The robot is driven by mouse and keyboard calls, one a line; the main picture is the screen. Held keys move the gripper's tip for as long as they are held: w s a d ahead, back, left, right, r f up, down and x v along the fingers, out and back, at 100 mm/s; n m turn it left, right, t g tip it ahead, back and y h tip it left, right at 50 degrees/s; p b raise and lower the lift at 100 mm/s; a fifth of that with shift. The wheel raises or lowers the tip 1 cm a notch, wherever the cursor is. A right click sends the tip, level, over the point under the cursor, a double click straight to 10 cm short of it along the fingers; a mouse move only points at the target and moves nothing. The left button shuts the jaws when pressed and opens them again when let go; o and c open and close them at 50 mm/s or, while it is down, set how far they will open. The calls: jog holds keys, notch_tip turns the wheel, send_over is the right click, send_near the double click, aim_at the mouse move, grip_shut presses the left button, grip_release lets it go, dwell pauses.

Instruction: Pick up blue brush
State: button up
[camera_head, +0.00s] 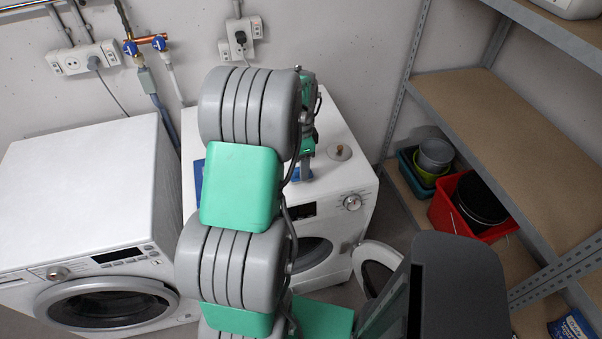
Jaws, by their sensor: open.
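A blue item (301,174), possibly the blue brush, shows in part on top of the right washing machine. Most of it is hidden behind my arm. Another blue patch (198,180) shows at the left side of my arm, and I cannot tell whether it is the same thing. My gripper (306,163) is partly hidden by my arm and points down over the machine top, right by the blue item. It looks open and holds nothing that I can see. I cannot tell whether it touches the blue item.
The right washing machine (352,186) has its round door (377,268) swung open. A small round beige item (340,152) lies on its top. A bare-topped left machine (85,185) stands alongside. Shelving (505,130) at right holds a red bin (447,207) and buckets (435,155).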

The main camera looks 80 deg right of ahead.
aim_at(295, 179)
notch_tip(295, 179, down, 4)
jog(key=shift+d+r+p, duration=0.1)
jog(key=shift+r+p, duration=0.1)
jog(key=shift+p, duration=0.1)
grip_shut()
dwell(0.3)
